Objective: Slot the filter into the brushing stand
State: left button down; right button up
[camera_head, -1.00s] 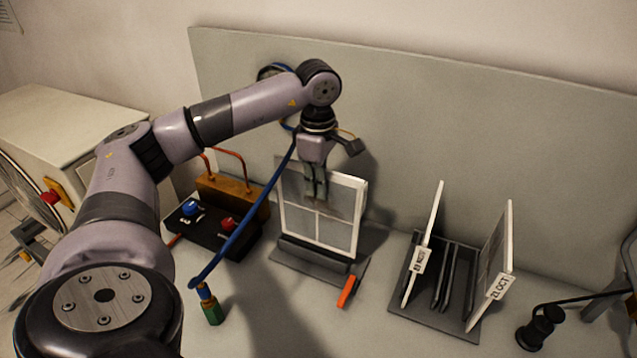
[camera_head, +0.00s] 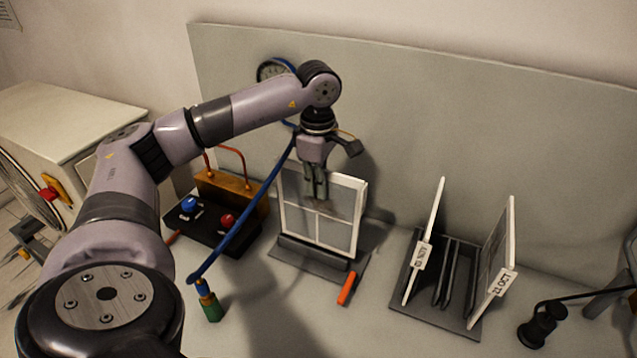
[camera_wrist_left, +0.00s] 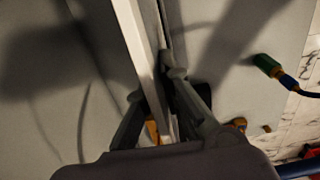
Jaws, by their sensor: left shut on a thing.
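The filter (camera_head: 338,228), a white-framed panel with grey panes, stands upright at the brushing stand (camera_head: 298,261), a dark grey base with a raised bar along the filter's lower edge. The bar hides the filter's bottom, so I cannot tell how deep it sits. My left gripper (camera_head: 317,197) points down and is shut on the filter's upper part. In the left wrist view the filter's white edge (camera_wrist_left: 134,42) runs between the fingers of my left gripper (camera_wrist_left: 157,88). My right gripper is not in view.
An orange-red handle (camera_head: 347,288) lies by the stand's front right. A rack (camera_head: 430,318) with dated panels stands to the right. A black box with blue and red knobs (camera_head: 228,220) is at left, near a blue hose (camera_head: 243,228). A grey panel (camera_head: 480,130) rises behind.

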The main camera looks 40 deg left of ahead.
aim_at(318, 211)
pick_arm(q)
notch_tip(318, 211, down, 3)
jog(key=shift+r+b, duration=0.2)
jog(key=shift+b, duration=0.65)
jog(key=shift+r, duration=0.1)
jog(key=shift+r+p, duration=2.65)
jog(key=shift+r, duration=0.8)
jog(key=shift+f+b, duration=1.2)
jog(key=shift+f, duration=0.55)
jog(key=shift+f+b, duration=1.35)
jog(key=shift+f, duration=0.5)
jog(key=c, duration=1.7)
grip_release()
